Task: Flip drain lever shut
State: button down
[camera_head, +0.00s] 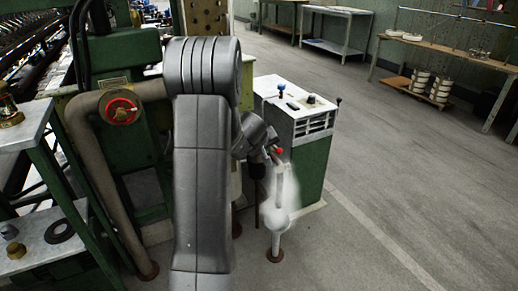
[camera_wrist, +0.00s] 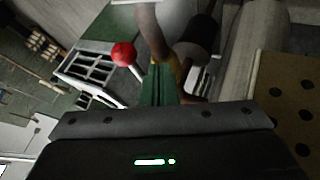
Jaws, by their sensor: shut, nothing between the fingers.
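The drain lever has a red ball knob (camera_head: 279,151), which shows just by the end of my gripper (camera_head: 269,147) on a pale upright pipe. In the wrist view the red knob (camera_wrist: 123,54) is left of centre, on a short pale rod slanting down to the right. My gripper (camera_wrist: 160,86) is shut and empty, with its dark body across the bottom of that view. The knob appears left of the fingertips; I cannot tell whether they touch the lever. My arm hides part of the area to the left in the head view.
White vapour (camera_head: 277,205) hangs around the pale pipe's lower part. A green and white control cabinet (camera_head: 312,160) stands close behind. The grey floor at right is open.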

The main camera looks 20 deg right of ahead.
jog(key=shift+d, duration=0.5)
